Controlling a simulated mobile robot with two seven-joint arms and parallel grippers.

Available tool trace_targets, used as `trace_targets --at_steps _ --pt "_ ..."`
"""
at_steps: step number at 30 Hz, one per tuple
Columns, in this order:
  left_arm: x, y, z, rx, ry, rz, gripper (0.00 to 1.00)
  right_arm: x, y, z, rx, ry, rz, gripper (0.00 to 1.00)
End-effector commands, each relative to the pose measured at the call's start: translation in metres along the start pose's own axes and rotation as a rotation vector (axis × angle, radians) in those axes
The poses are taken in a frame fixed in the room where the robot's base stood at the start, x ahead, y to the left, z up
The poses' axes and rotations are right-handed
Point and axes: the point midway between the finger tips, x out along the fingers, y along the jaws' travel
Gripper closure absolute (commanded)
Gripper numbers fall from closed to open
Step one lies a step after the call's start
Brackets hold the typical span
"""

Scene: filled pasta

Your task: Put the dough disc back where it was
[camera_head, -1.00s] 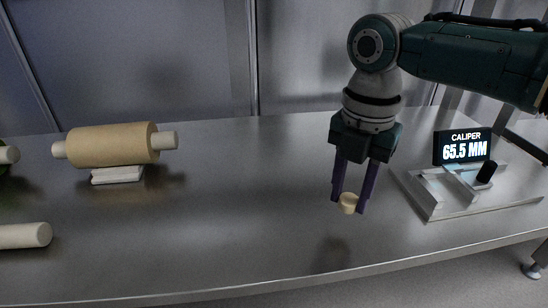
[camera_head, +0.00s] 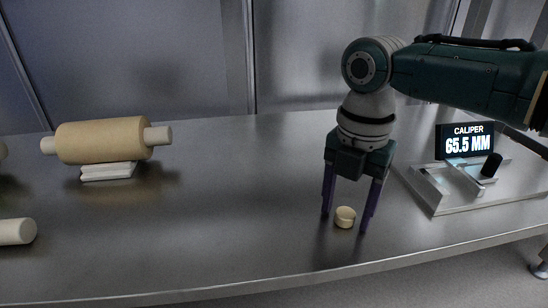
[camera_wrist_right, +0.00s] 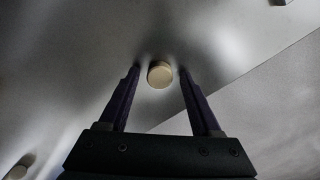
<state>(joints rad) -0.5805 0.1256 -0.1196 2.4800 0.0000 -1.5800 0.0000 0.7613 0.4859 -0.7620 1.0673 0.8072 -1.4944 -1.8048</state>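The dough disc (camera_head: 345,217) is a small pale cylinder that appears to rest on the metal table near its front edge. My right gripper (camera_head: 344,222) is low over the table with its two purple fingers on either side of the disc. In the right wrist view the disc (camera_wrist_right: 160,75) sits between the fingertips with a gap on each side, so the gripper (camera_wrist_right: 160,72) is open and not holding it. My left gripper is not in view.
A caliper station with a lit display (camera_head: 466,140) reading 65.5 MM stands to the right. A large rolling pin (camera_head: 103,140) rests on a white stand (camera_head: 108,172) at the left. A pale rod end (camera_head: 16,232) shows at the left edge. The middle of the table is clear.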

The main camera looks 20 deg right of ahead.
Motion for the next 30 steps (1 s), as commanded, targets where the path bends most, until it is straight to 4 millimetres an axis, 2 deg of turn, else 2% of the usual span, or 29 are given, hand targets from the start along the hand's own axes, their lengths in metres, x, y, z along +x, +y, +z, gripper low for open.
trace_targets --at_steps 7,10,14,18,24,30 --pt "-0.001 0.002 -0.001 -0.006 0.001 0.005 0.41 -0.001 0.000 0.000 0.000 0.000 0.000 0.32" --pt "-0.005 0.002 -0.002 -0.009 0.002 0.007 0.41 -0.008 0.000 0.000 0.000 -0.001 0.000 0.32" --pt "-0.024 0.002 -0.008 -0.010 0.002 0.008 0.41 -0.031 0.000 0.001 0.000 -0.001 0.000 0.32" --pt "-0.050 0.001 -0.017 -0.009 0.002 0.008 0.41 -0.065 0.000 0.001 0.001 -0.001 0.001 0.32" --pt "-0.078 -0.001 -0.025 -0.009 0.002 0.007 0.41 -0.104 0.000 0.000 -0.001 0.000 0.001 0.32" --pt "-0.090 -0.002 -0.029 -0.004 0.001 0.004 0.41 -0.122 0.000 -0.001 0.001 0.001 0.001 0.32"
